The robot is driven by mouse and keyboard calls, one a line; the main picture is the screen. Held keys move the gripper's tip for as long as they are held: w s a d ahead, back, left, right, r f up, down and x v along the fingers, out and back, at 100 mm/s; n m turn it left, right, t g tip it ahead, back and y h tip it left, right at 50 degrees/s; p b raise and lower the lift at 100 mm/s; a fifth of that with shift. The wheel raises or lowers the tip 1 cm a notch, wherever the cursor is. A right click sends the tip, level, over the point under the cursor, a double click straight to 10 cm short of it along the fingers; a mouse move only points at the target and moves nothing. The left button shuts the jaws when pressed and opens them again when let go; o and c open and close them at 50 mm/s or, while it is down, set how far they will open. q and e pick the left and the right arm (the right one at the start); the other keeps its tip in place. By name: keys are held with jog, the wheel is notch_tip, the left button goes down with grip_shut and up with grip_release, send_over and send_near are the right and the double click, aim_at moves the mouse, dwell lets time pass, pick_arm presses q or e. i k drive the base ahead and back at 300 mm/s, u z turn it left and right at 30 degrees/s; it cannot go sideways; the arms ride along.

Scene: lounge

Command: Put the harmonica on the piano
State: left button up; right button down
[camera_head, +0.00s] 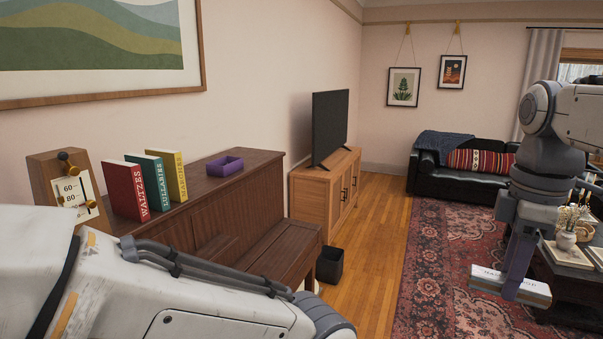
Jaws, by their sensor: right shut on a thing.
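The piano (258,205) is a dark brown upright against the left wall, its top partly taken up by other things. My right gripper (517,268) is at the right of the view, pointing down, shut on a pale, flat, oblong thing with dark lettering, which I take to be the harmonica (536,287). The fingers cover part of its lettering. It is held in the air in front of the rug, well to the right of the piano. My left arm crosses the bottom left and hides the piano's near lower part; its gripper is out of view.
On the piano top stand a metronome (68,189), a red book (124,190), a green book (148,182), a yellow book (171,177) and a purple tray (224,166). Bare top shows around the tray. A dark bin (330,265) and a low table (567,277) stand on the floor.

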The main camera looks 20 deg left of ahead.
aim_at(187, 183)
jog(key=i, duration=3.35)
jog(key=u, duration=3.3)
